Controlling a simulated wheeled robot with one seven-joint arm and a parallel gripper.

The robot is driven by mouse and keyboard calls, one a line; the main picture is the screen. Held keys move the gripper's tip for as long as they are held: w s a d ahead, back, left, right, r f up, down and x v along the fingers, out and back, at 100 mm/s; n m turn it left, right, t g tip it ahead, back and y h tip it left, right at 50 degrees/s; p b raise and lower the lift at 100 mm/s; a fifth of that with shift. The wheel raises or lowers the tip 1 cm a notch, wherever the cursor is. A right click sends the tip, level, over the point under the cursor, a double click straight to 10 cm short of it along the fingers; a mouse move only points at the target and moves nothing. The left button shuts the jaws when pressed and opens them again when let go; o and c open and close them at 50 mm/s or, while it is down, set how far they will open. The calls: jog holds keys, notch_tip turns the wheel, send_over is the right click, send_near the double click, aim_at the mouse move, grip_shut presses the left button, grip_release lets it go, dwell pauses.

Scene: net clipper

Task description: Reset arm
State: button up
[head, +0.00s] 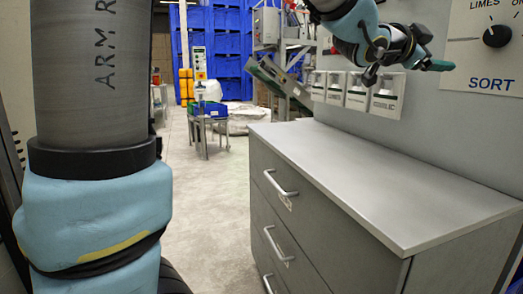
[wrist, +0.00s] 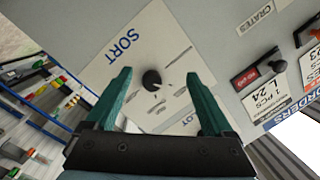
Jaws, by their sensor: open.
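My gripper (head: 428,50) is at the upper right in the head view, on the end of my raised arm, above the grey cabinet and left of the sort panel. In the wrist view my gripper (wrist: 157,73) shows two teal fingers spread apart with nothing held between them. The black sort knob (head: 497,36) sits on the white panel (head: 480,62) on the wall. In the wrist view the knob (wrist: 152,80) appears between the fingers, and the gripper is apart from it in the head view.
The grey drawer cabinet (head: 385,185) has a bare top. White dispensers (head: 357,92) hang on the wall behind it. Blue crates (head: 225,50) are stacked at the back, near a small table (head: 208,122). The floor (head: 215,200) left of the cabinet is clear.

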jog(key=w+a+f+n+t+y, duration=0.1)
jog(key=w+a+f+n+y, duration=0.3)
jog(key=w+a+f, duration=0.3)
jog(key=w+a+f+n+t+y, duration=0.2)
jog(key=w+a+f+n+y, duration=0.2)
jog(key=a+f, duration=0.5)
jog(key=a+f+n+g+y, duration=0.2)
jog(key=a+f+n+y, duration=0.35)
jog(key=a+f, duration=0.75)
jog(key=s+a+f+n+g+y, duration=0.1)
jog(key=s+a+f+n+g, duration=0.15)
jog(key=s+a, duration=0.3)
jog(key=s+a+f+n+g+y+p, duration=0.1)
jog(key=s+a+f+n+g, duration=0.1)
jog(key=s+a+f+n, duration=0.3)
jog(key=s+a+g+y, duration=0.1)
jog(key=s+a+g, duration=0.1)
jog(key=s+a, duration=0.35)
notch_tip(320, 180, up, 14)
jog(key=w+a+p, duration=0.1)
jog(key=w+p, duration=0.1)
jog(key=p, duration=1.2)
jog(key=shift+r+p, duration=0.2)
jog(key=shift+p, duration=0.15)
